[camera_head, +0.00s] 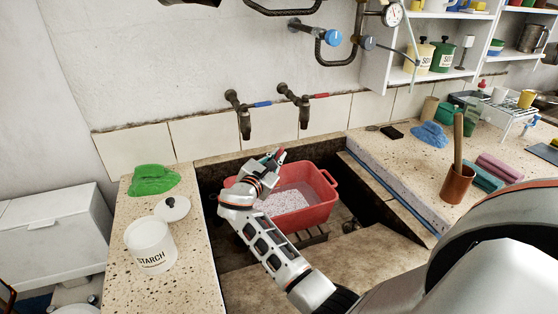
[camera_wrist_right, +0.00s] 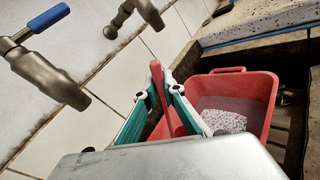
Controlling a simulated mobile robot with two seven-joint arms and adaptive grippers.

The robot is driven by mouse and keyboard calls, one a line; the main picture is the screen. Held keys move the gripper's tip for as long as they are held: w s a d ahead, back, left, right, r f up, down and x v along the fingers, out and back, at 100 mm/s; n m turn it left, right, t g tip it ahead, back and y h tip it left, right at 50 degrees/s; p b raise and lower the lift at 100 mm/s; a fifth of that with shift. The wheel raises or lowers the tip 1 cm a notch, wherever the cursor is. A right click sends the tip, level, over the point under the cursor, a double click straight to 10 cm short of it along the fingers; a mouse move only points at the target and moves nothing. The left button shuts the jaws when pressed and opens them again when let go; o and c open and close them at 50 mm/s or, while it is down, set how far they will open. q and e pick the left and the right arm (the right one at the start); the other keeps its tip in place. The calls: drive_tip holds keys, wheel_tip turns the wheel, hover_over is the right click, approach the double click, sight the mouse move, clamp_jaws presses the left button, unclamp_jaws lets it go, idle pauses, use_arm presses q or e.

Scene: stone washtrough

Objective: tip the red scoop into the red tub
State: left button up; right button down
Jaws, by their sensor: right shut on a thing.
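The red tub (camera_head: 312,214) sits inside the stone trough. It holds greyish liquid with a white speckled patch, which also shows in the wrist view (camera_wrist_right: 222,121). My right gripper (camera_head: 266,167) is over the tub's back left part. In the wrist view the green-padded fingers of my right gripper (camera_wrist_right: 160,92) are closed on the red scoop (camera_wrist_right: 158,76). A red part of the scoop shows above the fingers and more between them, at the left of the tub (camera_wrist_right: 268,92). The scoop's bowl and any contents are mostly hidden. My left gripper is not seen.
Two taps (camera_head: 244,122) (camera_head: 304,112) project from the wall behind the trough. A white starch pot (camera_head: 150,245), its lid (camera_head: 172,208) and a green cloth (camera_head: 152,179) are on the left ledge. A brown pot (camera_head: 457,185) with a wooden handle stands on the right counter.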

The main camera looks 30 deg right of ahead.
drive_tip(key=shift+w+a+r+n, duration=0.1)
drive_tip(key=shift+w+a+n, duration=1.1)
drive_tip(key=shift+w+n, duration=0.15)
drive_tip(key=f+b, duration=0.1)
drive_tip(key=b, duration=0.3)
drive_tip(key=shift+w+a, duration=0.1)
drive_tip(key=shift+w, duration=0.05)
drive_tip(key=shift+b, duration=0.8)
drive_tip(key=shift+r, duration=0.15)
drive_tip(key=shift+w+a+n+b, duration=0.15)
drive_tip(key=shift+w+n+b, duration=0.1)
drive_tip(key=shift+b, duration=0.15)
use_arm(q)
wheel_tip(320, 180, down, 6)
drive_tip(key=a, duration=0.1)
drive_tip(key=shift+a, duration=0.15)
use_arm(e)
drive_tip(key=shift+w+a+n+h, duration=0.3)
drive_tip(key=shift+w+a+n, duration=0.4)
drive_tip(key=shift+n, duration=0.1)
